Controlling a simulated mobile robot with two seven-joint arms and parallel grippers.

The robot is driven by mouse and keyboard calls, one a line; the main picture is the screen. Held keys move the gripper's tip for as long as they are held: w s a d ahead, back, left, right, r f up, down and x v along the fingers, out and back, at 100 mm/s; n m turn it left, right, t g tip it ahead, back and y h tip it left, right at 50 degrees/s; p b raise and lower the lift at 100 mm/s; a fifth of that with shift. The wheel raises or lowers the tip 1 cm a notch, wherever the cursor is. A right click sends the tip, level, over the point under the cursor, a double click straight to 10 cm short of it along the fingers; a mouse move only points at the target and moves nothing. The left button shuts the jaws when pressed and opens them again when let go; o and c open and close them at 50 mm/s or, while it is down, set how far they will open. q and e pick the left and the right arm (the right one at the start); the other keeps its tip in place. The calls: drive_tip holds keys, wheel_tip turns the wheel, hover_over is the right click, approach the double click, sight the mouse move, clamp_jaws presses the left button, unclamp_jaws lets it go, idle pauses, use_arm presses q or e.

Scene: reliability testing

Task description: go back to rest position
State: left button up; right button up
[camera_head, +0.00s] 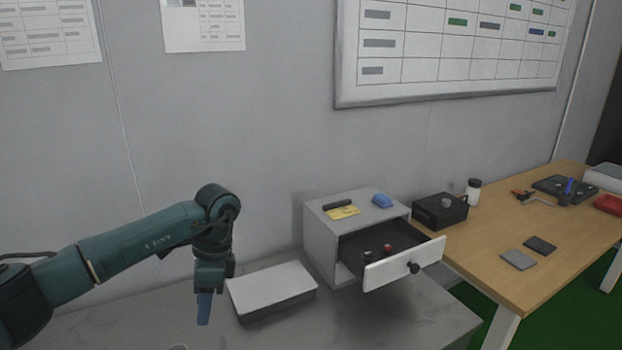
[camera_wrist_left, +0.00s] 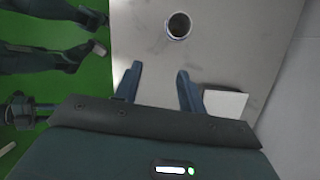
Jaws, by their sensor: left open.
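My left gripper (camera_head: 204,308) hangs pointing down over the grey table (camera_head: 400,322), left of the white-topped box. In the left wrist view its two blue fingers (camera_wrist_left: 158,88) are spread apart with nothing between them. A round dark-mouthed container with a light rim (camera_wrist_left: 179,25) stands on the table beyond the fingertips, apart from them. Only a sliver of its rim shows at the bottom edge of the head view. My right gripper does not show in the head view.
A white-topped box (camera_head: 270,284) lies right of the gripper. A grey cabinet (camera_head: 320,245) has its drawer (camera_head: 405,265) pulled out, with small items inside. A wooden table (camera_head: 480,270) at right holds a black box (camera_head: 439,211), a white bottle (camera_head: 473,192) and tools. A wall stands behind.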

use_arm(q)
drive_tip(key=s+d+f+m+g+h, duration=0.1)
drive_tip(key=s+d+f+m+h, duration=0.25)
drive_tip(key=d, duration=0.45)
drive_tip(key=s+d+f+m+g+h, duration=0.1)
drive_tip(key=s+d+f+m+h, duration=0.25)
drive_tip(key=d, duration=0.55)
drive_tip(key=s+d+r+m+h, duration=0.2)
drive_tip(key=s+d+h, duration=0.4)
drive_tip(key=d+h, duration=0.25)
drive_tip(key=w+d+r+n+t+h, duration=0.1)
drive_tip(key=d+r+n+t+h, duration=0.2)
drive_tip(key=r+n+t+h, duration=0.4)
drive_tip(key=w+a+f+n+t+y, duration=0.3)
drive_tip(key=a+f+n+t+y, duration=0.5)
drive_tip(key=t, duration=0.5)
drive_tip(key=s+a+f+n+g+y, duration=0.4)
drive_tip(key=s+a+f+y, duration=0.5)
drive_tip(key=f, duration=0.5)
drive_tip(key=s+a+g, duration=0.1)
drive_tip(key=s+a, duration=0.1)
drive_tip(key=s, duration=0.1)
drive_tip(key=shift+a+f+n, duration=0.2)
drive_tip(key=shift+a+n, duration=0.1)
drive_tip(key=shift+a, duration=0.05)
drive_tip(key=shift+w, duration=0.1)
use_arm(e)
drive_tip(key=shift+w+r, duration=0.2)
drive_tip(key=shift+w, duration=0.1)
